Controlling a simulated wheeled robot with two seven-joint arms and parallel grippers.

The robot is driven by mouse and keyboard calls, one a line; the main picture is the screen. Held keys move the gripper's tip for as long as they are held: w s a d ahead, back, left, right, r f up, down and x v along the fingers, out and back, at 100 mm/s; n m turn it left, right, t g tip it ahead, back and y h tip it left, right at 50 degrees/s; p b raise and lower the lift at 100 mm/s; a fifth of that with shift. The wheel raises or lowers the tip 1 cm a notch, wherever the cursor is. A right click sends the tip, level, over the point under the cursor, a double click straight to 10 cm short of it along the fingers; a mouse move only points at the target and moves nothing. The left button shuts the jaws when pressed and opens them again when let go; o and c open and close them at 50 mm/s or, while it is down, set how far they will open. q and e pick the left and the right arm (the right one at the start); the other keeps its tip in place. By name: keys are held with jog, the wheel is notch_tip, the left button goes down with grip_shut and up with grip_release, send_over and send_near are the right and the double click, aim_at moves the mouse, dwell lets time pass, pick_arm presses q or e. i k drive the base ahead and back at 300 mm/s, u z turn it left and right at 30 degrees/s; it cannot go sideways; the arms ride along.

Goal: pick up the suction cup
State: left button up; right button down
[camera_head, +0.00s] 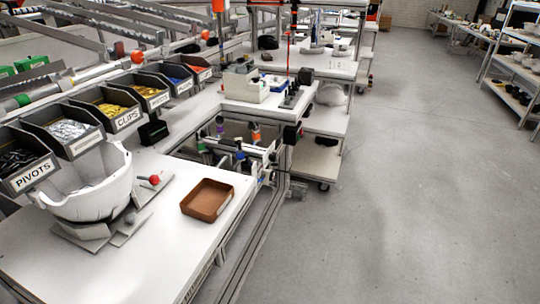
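I cannot clearly make out a suction cup. A small red-knobbed piece (152,180) stands at the right side of a white helmet shell (88,192) on the white table. The shell is open side up on a grey flat fixture (95,238), with a small dark round knob (130,216) beside it. A small black device (153,132) stands at the table's back, by the bins. Neither of my grippers is in view.
A brown empty tray (208,200) lies near the right edge of the white table (150,262). Labelled bins, including PIVOTS (32,176) and CLIPS (127,118), line the back left. The table's front is clear. Open grey floor (400,200) lies to the right.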

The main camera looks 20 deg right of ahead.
aim_at(237, 141)
jog(key=k, duration=0.5)
jog(key=z, duration=1.45)
jog(key=i, duration=2.6)
jog(key=u, duration=2.9)
